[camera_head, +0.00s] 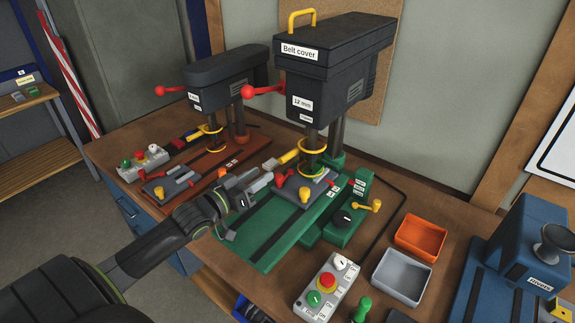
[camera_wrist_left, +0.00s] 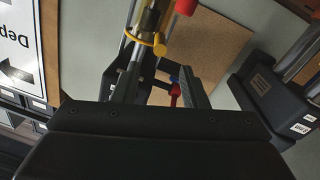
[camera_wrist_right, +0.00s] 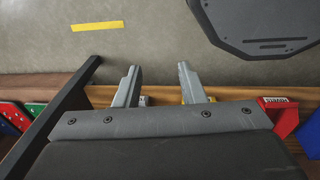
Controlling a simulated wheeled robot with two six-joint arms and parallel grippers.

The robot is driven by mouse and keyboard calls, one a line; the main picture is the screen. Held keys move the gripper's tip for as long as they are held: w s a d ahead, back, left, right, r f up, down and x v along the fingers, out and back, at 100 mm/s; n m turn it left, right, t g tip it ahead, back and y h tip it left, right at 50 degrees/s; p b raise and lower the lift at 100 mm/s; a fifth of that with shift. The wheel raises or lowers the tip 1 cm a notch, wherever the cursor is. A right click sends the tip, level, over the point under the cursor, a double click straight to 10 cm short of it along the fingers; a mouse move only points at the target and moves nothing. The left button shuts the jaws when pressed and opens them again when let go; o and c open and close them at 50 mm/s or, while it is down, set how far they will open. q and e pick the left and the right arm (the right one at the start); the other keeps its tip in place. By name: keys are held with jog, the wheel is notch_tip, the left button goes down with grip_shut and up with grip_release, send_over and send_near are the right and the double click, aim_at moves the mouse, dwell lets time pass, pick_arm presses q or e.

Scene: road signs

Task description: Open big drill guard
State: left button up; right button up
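The big drill (camera_head: 325,80) is dark with a "Belt cover" label and a green base. Its guard (camera_head: 313,163) is a clear sleeve with yellow rings around the spindle. A yellow handle (camera_head: 289,157) sticks out on its left side. My left gripper (camera_head: 262,181) is in front of and below the handle, over the green base, apart from the guard. In the left wrist view its fingers (camera_wrist_left: 160,82) are apart and empty, and a yellow-ringed clear guard (camera_wrist_left: 150,32) shows beyond them. My right gripper (camera_wrist_right: 160,85) is open and empty; the head view does not show it.
The small drill (camera_head: 222,90) with a red-brown base stands to the left. A grey vise (camera_head: 306,188) sits on the green base. A control box (camera_head: 328,285), an orange bin (camera_head: 420,237), a grey bin (camera_head: 402,275) and a blue machine (camera_head: 530,250) are at the right.

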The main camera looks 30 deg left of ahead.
aim_at(287, 154)
pick_arm(q)
jog(key=w+b, duration=0.3)
jog(key=w+d+b, duration=0.1)
jog(key=w+b, duration=0.5)
jog(key=shift+w+d+f, duration=0.15)
jog(key=shift+d, duration=0.1)
jog(key=shift+w+d+b, duration=0.15)
jog(key=shift+w+b, duration=0.4)
jog(key=shift+w, duration=0.35)
pick_arm(e)
notch_tip(287, 154, down, 11)
jog(key=w, duration=0.1)
jog(key=shift+w, duration=0.35)
pick_arm(q)
jog(key=shift+r, duration=0.2)
pick_arm(e)
jog(key=shift+a, duration=0.1)
pick_arm(q)
grip_shut()
pick_arm(e)
jog(key=shift+w, duration=0.1)
jog(key=shift+r, duration=0.1)
